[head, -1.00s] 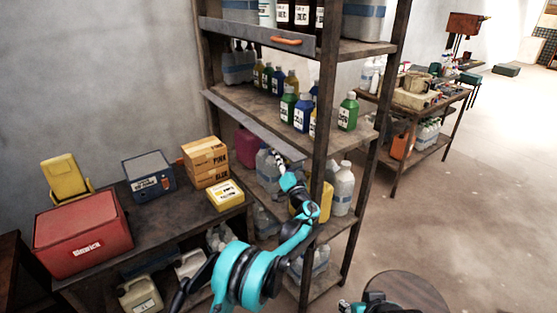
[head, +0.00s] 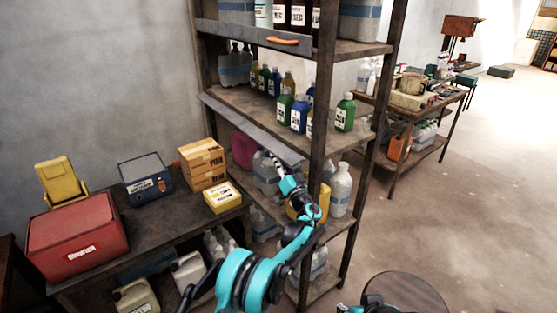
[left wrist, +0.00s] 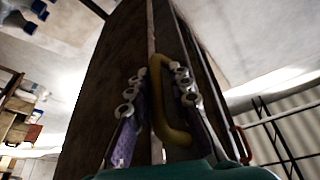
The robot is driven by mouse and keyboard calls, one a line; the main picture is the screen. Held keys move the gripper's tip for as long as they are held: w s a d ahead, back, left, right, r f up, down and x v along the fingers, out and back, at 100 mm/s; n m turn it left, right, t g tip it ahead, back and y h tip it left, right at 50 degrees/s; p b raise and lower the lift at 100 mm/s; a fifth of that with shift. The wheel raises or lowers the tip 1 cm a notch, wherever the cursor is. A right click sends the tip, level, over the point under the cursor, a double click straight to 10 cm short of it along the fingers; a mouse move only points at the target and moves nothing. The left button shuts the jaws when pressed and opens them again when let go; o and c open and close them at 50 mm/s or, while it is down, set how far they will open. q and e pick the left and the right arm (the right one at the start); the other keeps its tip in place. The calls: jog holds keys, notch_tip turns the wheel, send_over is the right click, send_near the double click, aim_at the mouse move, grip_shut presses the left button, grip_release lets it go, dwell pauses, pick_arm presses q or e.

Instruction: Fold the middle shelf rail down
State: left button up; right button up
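The middle shelf rail (head: 250,127) is a long grey metal strip along the front edge of the shelf with green and blue bottles. It shows as a narrow slanting band; I cannot tell its exact tilt. My left gripper (head: 279,163) is at the rail's near end, just below it, by the front post. In the left wrist view, a yellow-orange handle (left wrist: 158,100) lies between the two fingers of my left gripper (left wrist: 158,80), which are apart on either side of it. The handle is hidden in the head view. Only part of my right gripper shows at the bottom edge.
An upper rail (head: 255,38) with an orange handle (head: 282,41) is above. The near post (head: 322,110) stands close to my left gripper. A bench (head: 125,225) with a red box (head: 77,238) is left.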

pick_arm(q)
jog(key=v, duration=1.2)
jog(key=shift+a, duration=0.15)
